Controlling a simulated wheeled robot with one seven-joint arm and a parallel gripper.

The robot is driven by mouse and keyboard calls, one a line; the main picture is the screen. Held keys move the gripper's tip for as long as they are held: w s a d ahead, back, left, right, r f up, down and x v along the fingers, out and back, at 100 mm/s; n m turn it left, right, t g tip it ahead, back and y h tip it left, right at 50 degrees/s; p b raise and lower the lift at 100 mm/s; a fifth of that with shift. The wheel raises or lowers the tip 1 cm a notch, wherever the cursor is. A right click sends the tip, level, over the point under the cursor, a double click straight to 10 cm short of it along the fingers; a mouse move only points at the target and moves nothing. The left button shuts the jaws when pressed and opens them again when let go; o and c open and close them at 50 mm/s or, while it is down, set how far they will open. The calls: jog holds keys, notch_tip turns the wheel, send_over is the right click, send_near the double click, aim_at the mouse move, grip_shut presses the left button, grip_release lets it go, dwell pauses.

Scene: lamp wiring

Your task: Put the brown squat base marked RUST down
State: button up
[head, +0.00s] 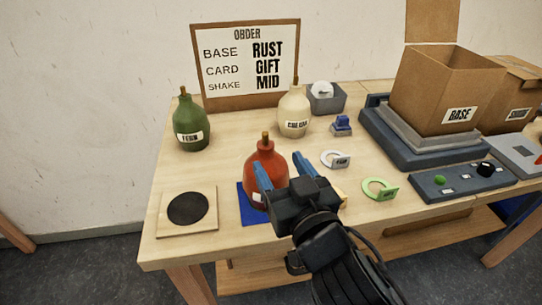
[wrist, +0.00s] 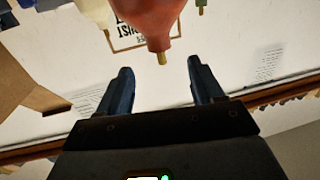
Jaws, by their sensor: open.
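The brown-red squat base (head: 266,158) stands upright on a blue mat (head: 246,212) at the front middle of the table. Its white label is mostly hidden behind a finger, so I cannot read it. My gripper (head: 282,165) is open in front of the base, and its blue fingers overlap the base's right side in the head view. The wrist view is upside down: the base (wrist: 148,18) and its brown neck lie beyond the gap between the open fingers (wrist: 161,75). Nothing shows between the fingers.
A board with a black disc (head: 188,209) lies left of the mat. A green FERN base (head: 191,125) and a cream base (head: 293,112) stand behind. Ring tags (head: 380,189), a control panel (head: 462,182) and a box marked BASE (head: 436,85) are on the right.

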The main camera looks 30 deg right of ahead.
jog(key=shift+s+a+b, duration=0.15)
jog(key=shift+s+b, duration=0.05)
jog(key=shift+s, duration=0.75)
jog(key=shift+s+a+b, duration=0.1)
jog(key=shift+s+b, duration=0.05)
jog(key=shift+s, duration=0.8)
jog(key=s+d+f+n+g+y, duration=0.1)
jog(key=s+f, duration=0.2)
jog(key=s, duration=1.1)
jog(key=s+f+g+y, duration=0.1)
jog(key=s+f, duration=0.3)
jog(key=s, duration=1)
jog(key=shift+s+d+f+n+g+y, duration=0.15)
jog(key=shift+s+d+n+g+y, duration=0.25)
jog(key=shift+g, duration=0.1)
